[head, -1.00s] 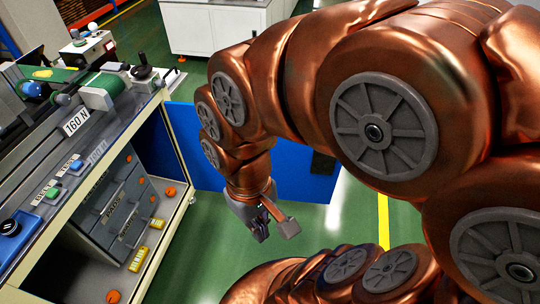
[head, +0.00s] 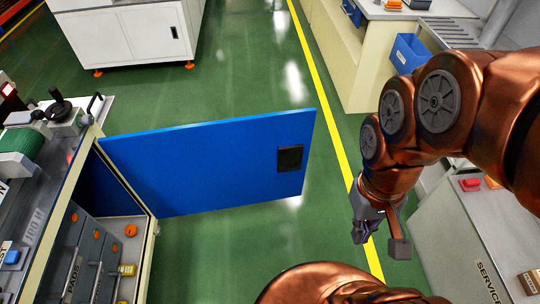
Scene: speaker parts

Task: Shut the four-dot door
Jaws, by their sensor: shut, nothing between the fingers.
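A blue door (head: 215,160) stands wide open, its left edge at the cabinet (head: 150,235) on the left. A black square pad or handle (head: 290,158) is on the door near its free right edge. I cannot make out four dots on the side that I see. My gripper (head: 380,240) is shut and empty, to the right of the door's free edge and apart from it. It hangs over the floor near the yellow line.
Drawers (head: 88,255) fill the open cabinet. A grey-topped service bench (head: 480,235) stands close at the right. A cream bench with a blue bin (head: 410,53) is at the upper right. Green floor between the door and the yellow line (head: 340,150) is clear.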

